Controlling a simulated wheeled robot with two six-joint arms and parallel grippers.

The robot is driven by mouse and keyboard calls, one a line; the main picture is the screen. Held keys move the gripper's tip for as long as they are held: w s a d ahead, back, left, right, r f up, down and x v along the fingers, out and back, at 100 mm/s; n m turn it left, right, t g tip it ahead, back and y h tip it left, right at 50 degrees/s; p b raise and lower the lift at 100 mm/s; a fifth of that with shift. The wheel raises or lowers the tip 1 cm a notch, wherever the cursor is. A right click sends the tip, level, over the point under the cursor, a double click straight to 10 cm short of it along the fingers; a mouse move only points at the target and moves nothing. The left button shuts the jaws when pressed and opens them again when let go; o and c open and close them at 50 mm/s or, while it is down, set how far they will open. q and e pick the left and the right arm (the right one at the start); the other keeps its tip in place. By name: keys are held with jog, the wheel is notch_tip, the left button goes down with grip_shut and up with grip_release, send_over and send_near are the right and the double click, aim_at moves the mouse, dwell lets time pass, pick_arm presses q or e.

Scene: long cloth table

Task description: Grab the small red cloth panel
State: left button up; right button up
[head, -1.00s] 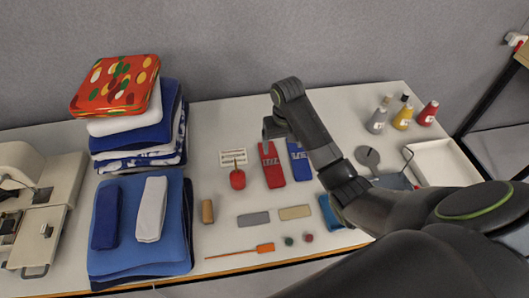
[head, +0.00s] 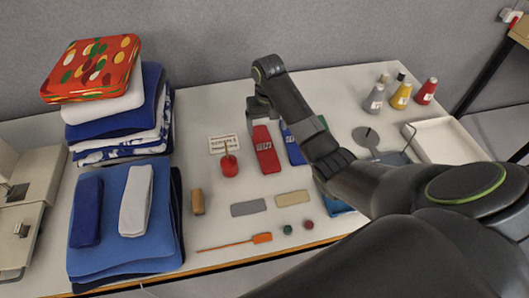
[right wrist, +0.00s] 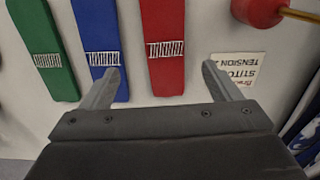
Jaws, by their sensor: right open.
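The small red cloth panel (head: 266,152) lies flat on the table, a narrow strip with a white stitched patch. In the right wrist view the red panel (right wrist: 163,40) runs between my finger directions, its near end close to the fingertips. My right gripper (head: 258,110) is at the panel's far end in the head view. In the right wrist view the right gripper (right wrist: 162,75) is open, with nothing held between its fingers. My left gripper is not in view.
A blue panel (right wrist: 100,45) and a green panel (right wrist: 42,50) lie parallel beside the red one. A white printed card (right wrist: 240,70) and a red round pot (head: 229,166) are on the other side. Folded cloth stacks (head: 120,215) stand left; bottles (head: 400,97) stand back right.

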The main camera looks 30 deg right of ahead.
aim_at(265, 147)
notch_tip(265, 147, down, 3)
jog(key=shift+f, duration=0.15)
jog(key=shift+a+f+p, duration=0.2)
jog(key=shift+f+p, duration=0.05)
jog(key=shift+f, duration=1.1)
jog(key=shift+a+f+p, duration=0.15)
jog(key=shift+f+p, duration=0.1)
jog(key=shift+f, duration=1.1)
